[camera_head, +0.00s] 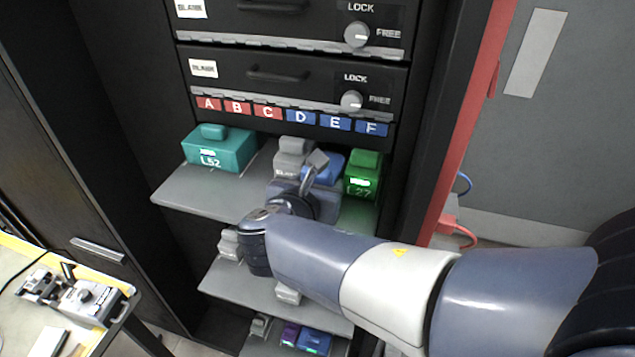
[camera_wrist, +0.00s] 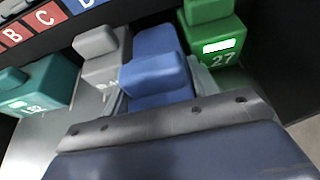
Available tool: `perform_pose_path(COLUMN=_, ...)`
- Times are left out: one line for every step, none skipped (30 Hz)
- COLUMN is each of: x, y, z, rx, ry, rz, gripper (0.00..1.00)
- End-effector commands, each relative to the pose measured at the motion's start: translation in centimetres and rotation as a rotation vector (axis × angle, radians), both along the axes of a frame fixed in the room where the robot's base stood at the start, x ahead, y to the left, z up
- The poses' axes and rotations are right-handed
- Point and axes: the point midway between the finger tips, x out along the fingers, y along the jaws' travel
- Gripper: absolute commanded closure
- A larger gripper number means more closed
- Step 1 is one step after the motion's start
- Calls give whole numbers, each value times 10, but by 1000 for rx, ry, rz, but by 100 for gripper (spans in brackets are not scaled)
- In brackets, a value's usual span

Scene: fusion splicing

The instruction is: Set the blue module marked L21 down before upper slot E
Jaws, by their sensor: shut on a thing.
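The blue module (camera_head: 329,168) is mostly hidden behind my gripper in the head view. In the wrist view the blue module (camera_wrist: 157,75) stands just past my gripper, between a grey module and a green one. Its L21 mark cannot be read in either view. My gripper (camera_head: 318,162) is shut on the blue module at the upper shelf (camera_head: 195,190); its fingertips are largely hidden in the wrist view. The blue label E (camera_head: 335,123) is on the strip above the shelf, roughly above the blue module.
A teal module marked L52 (camera_head: 219,150) sits at the shelf's left. A grey module (camera_head: 291,155) is close on the blue module's left, a green module (camera_head: 363,174) close on its right. Bare shelf lies between teal and grey. Lower shelves (camera_head: 268,288) hold other modules.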

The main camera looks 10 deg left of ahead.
Motion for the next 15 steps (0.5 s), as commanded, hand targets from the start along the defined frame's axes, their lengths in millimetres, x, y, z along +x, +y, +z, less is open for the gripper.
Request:
perform_pose_path(x=0, y=0, z=-3, rx=0, ry=-1, rz=0, gripper=72)
perform_pose_path(x=0, y=0, z=-4, rx=0, ry=-1, rz=0, gripper=72)
perform_pose_path(x=0, y=0, z=-2, rx=0, ry=0, rz=0, gripper=40)
perform_pose_path(x=0, y=0, z=-2, rx=0, ry=0, rz=0, gripper=38)
perform_pose_path(x=0, y=0, z=-2, rx=0, ry=0, rz=0, gripper=36)
perform_pose_path(x=0, y=0, z=-2, rx=0, ry=0, rz=0, gripper=32)
perform_pose_path(x=0, y=0, z=-2, rx=0, ry=0, rz=0, gripper=30)
perform_pose_path(x=0, y=0, z=-2, rx=0, ry=0, rz=0, gripper=27)
perform_pose_path(x=0, y=0, z=-2, rx=0, ry=0, rz=0, gripper=24)
perform_pose_path(x=0, y=0, z=-2, rx=0, ry=0, rz=0, gripper=22)
perform_pose_path(x=0, y=0, z=-2, rx=0, ry=0, rz=0, gripper=22)
perform_pose_path(x=0, y=0, z=-2, rx=0, ry=0, rz=0, gripper=22)
perform_pose_path(x=0, y=0, z=-2, rx=0, ry=0, rz=0, gripper=22)
perform_pose_path(x=0, y=0, z=-2, rx=0, ry=0, rz=0, gripper=22)
perform_pose_path(x=0, y=0, z=-2, rx=0, ry=0, rz=0, gripper=22)
